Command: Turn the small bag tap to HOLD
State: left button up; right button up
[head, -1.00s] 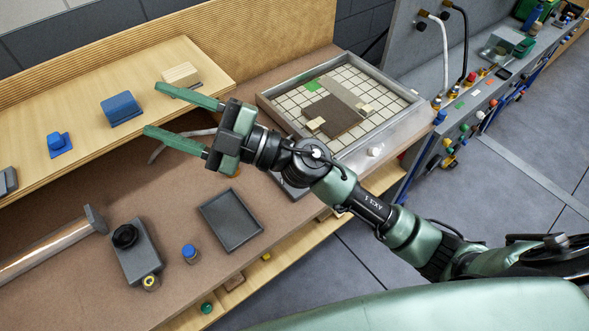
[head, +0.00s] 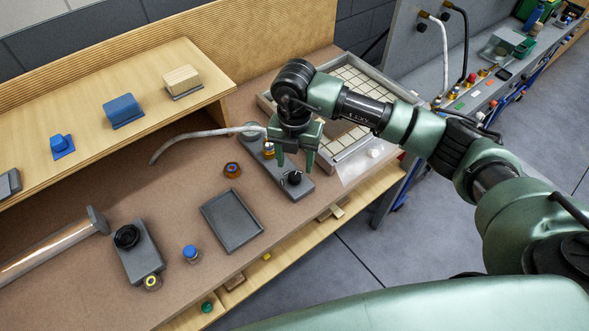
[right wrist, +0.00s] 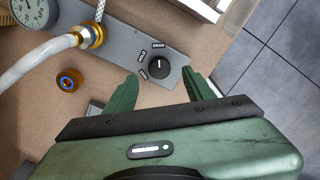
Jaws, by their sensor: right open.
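The small bag tap is a round black knob (head: 294,178) on the near end of a grey plate (right wrist: 120,52) on the bench. In the right wrist view, the knob (right wrist: 159,64) has a white mark that points up toward the DRAW label. HOLD and a third small label, hard to read, sit to its left. My right gripper (head: 295,161) is open and points down over the knob. In the right wrist view its fingers (right wrist: 160,77) stand apart on either side of the knob, apparently not touching it. My left gripper is out of view.
A white hose (head: 205,134) with a brass fitting joins the plate near a gauge (right wrist: 30,12). A gridded tray (head: 346,163) stands behind.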

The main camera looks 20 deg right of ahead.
aim_at(294, 176)
notch_tip(294, 176, down, 5)
jog(key=shift+r+p, duration=0.1)
jog(key=shift+p, duration=0.45)
jog(key=shift+c, duration=0.3)
grip_shut()
